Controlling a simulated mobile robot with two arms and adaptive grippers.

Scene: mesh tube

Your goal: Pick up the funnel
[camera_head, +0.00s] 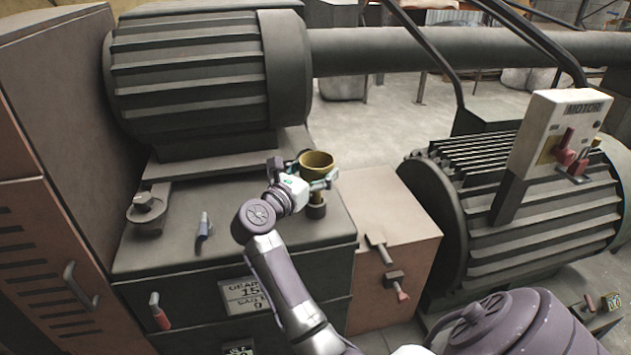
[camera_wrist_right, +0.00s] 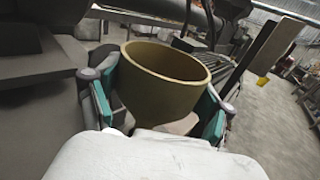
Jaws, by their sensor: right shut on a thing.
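The funnel (camera_head: 316,161) is a yellow-brown cup with a wide open top, seen on top of the dark gearbox housing in the head view. It fills the middle of the right wrist view (camera_wrist_right: 165,78), upright, between the gripper's fingers. My right gripper (camera_head: 318,180) is shut on the funnel, with one teal-padded finger on each side. The funnel's lower end is hidden behind the gripper, above a dark round fitting (camera_head: 316,210); I cannot tell whether it touches that fitting. My left gripper is not in view.
A large ribbed motor (camera_head: 195,85) stands behind the housing (camera_head: 180,262). A second ribbed motor (camera_head: 540,225) with a white switch panel labelled MOTOR (camera_head: 562,115) is at the right. A capped fitting (camera_head: 147,208) and small levers (camera_head: 204,226) stick up at the left.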

